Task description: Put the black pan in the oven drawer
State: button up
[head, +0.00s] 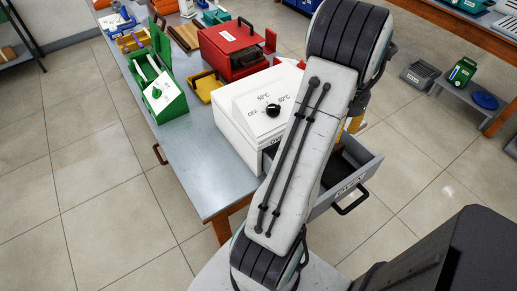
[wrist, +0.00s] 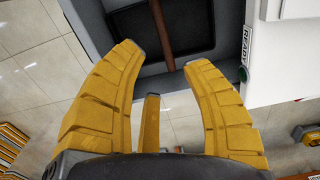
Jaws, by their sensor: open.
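The white oven (head: 262,112) with its dial stands on the bench, and its grey drawer (head: 366,172) is pulled out at the right. In the wrist view, a dark, flat, pan-like shape (wrist: 110,22) lies inside the drawer, with a thin brown bar (wrist: 163,32) across it. I cannot tell whether this bar is the pan's handle. My gripper (wrist: 165,62) is open, its yellow fingers spread over the drawer's near edge, with the bar's end between them. No held object shows. In the head view, my arm hides most of the drawer's inside.
The red toolbox (head: 230,48), green case (head: 155,78) and a yellow item (head: 205,86) crowd the bench (head: 190,150) beyond the oven. A low grey stand (head: 482,92) with a blue disc is at the right. The tiled floor beside the drawer is clear.

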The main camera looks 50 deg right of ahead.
jog(key=w+a+r+n+t+h, duration=0.1)
jog(key=w+a+r+n, duration=0.3)
jog(key=w+a, duration=0.4)
jog(key=w+a+r+n, duration=0.5)
jog(key=w+a, duration=0.3)
jog(key=a, duration=0.1)
jog(key=s+a+r+n+t, duration=0.1)
jog(key=a+n, duration=0.5)
jog(key=a, duration=0.5)
jog(key=s+a+r+n+t+y, duration=0.1)
jog(key=a+n, duration=0.5)
jog(key=a, duration=0.6)
jog(key=shift+s+a+r+n+t, duration=0.15)
jog(key=shift+s+a+n+t, duration=0.15)
jog(key=shift+s+t, duration=0.35)
jog(key=shift+s+d, duration=0.1)
jog(key=shift+s, duration=0.05)
